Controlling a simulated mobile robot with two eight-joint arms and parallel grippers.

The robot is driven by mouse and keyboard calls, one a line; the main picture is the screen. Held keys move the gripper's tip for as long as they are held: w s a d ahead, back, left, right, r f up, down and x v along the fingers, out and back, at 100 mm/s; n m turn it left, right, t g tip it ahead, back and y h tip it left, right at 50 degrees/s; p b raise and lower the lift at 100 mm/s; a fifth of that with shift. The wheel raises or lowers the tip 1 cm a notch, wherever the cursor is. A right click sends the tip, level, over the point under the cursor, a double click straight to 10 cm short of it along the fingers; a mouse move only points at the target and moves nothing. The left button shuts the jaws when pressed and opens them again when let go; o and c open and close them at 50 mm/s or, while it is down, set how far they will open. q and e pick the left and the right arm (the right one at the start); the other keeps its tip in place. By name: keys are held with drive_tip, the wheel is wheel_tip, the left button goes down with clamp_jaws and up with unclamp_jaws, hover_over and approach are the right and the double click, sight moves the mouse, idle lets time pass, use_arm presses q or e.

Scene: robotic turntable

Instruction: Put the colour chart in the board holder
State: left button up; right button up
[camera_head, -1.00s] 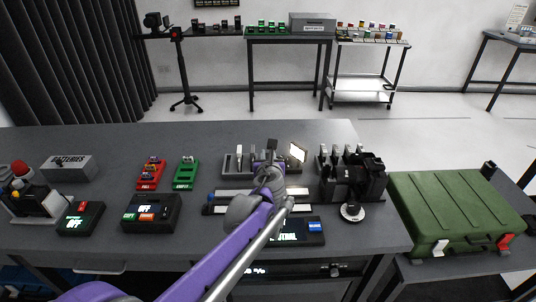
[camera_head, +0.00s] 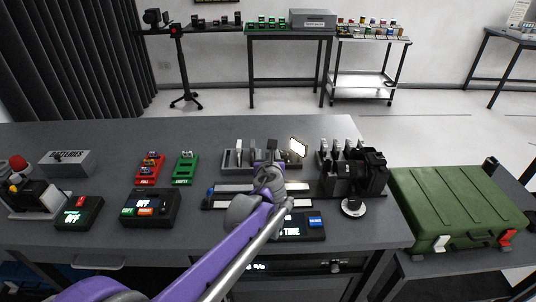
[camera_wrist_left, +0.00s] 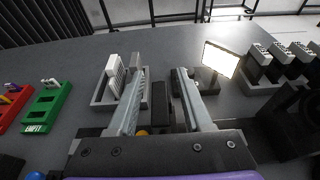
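My left gripper (camera_head: 271,152) is above the grey rack behind the rail unit. In the left wrist view its two fingers (camera_wrist_left: 160,80) are apart, with a dark block (camera_wrist_left: 162,103) showing between them; no contact is clear. A pale upright card (camera_wrist_left: 115,76) stands in a grey tray (camera_wrist_left: 100,103) left of the fingers. A bright white panel (camera_wrist_left: 221,58) stands right of them; it also shows in the head view (camera_head: 298,146). I cannot tell which piece is the colour chart or the board holder. The arm hides part of the rail (camera_head: 226,203). My right gripper is not in view.
A black camera rig (camera_head: 360,172) stands right of the rack, and a green case (camera_head: 455,207) beyond it. Red (camera_head: 151,169) and green (camera_head: 186,169) battery trays, a switch box (camera_head: 151,207) and a batteries box (camera_head: 66,163) lie left. The table behind the rack is clear.

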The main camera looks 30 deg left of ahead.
use_arm(q)
drive_tip(key=shift+s, duration=0.1)
drive_tip(key=p+v, duration=0.1)
drive_tip(key=v, duration=0.9)
drive_tip(key=shift+s+d+r, duration=0.2)
drive_tip(key=shift+s, duration=0.05)
idle(0.3)
drive_tip(key=s+d+f+n+g+h+p, duration=0.2)
drive_tip(key=s+d+f+n, duration=0.1)
drive_tip(key=s+n, duration=0.4)
drive_tip(key=s+d+f+n+g+h+p, duration=0.2)
drive_tip(key=s+n, duration=0.6)
drive_tip(key=n, duration=0.4)
drive_tip(key=s+d+f+n+g+h+p, duration=0.3)
drive_tip(key=s+d+n, duration=0.3)
drive_tip(key=n, duration=0.4)
drive_tip(key=shift+s+f+n+h+p, duration=0.3)
drive_tip(key=shift+s+p, duration=0.25)
drive_tip(key=shift+s, duration=0.2)
